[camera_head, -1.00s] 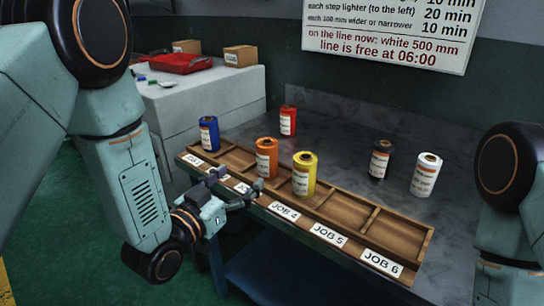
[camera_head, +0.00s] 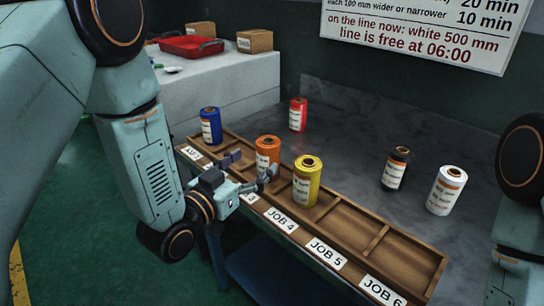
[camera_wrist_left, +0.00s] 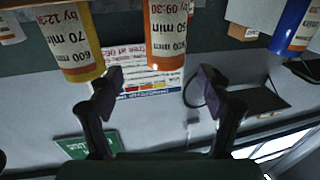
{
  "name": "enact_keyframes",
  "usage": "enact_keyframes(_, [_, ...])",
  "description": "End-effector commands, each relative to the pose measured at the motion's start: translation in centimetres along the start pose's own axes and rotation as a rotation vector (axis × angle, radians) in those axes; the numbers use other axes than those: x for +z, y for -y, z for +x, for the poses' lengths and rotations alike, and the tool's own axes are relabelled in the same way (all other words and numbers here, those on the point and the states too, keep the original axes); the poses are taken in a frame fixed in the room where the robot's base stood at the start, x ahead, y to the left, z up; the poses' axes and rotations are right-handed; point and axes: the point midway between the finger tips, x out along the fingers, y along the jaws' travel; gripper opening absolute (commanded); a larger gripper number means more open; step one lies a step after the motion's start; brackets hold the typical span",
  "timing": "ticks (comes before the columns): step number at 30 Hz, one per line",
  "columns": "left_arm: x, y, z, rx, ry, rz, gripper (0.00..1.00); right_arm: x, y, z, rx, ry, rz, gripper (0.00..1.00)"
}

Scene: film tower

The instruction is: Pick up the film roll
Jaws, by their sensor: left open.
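Six film rolls show in the head view. The orange roll (camera_head: 267,152), yellow roll (camera_head: 306,184) and blue roll (camera_head: 210,126) stand upright in compartments of the wooden job tray (camera_head: 345,222). The red roll (camera_head: 298,114), black roll (camera_head: 395,170) and white roll (camera_head: 445,193) stand on the grey table behind it. My left gripper (camera_head: 251,168) is open and empty at the tray's front, just before the orange roll. In the left wrist view the orange roll (camera_wrist_left: 168,34) appears upside down beyond the open fingers, roughly between them. My right gripper is out of view.
The yellow and blue rolls flank the orange one. The tray has low dividers and job labels along its front edge. A light cabinet (camera_head: 225,95) with a red tray (camera_head: 192,46) and boxes stands at the back left.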

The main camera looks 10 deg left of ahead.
Motion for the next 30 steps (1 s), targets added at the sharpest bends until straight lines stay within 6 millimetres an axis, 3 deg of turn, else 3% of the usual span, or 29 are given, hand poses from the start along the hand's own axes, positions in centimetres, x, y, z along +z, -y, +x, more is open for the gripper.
enact_keyframes(10, [0.2,0.2,2.8,0.001,-0.001,0.000,0.78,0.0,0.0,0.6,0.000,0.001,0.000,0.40])
enact_keyframes(18, [0.2,0.6,6.6,0.001,-0.001,0.001,0.78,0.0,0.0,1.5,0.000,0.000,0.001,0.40])
enact_keyframes(28, [0.2,0.6,7.6,-0.002,0.001,-0.002,0.78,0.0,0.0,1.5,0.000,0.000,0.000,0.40])
enact_keyframes(30, [0.2,0.7,7.6,-0.002,0.001,-0.002,0.73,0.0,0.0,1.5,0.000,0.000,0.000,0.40])
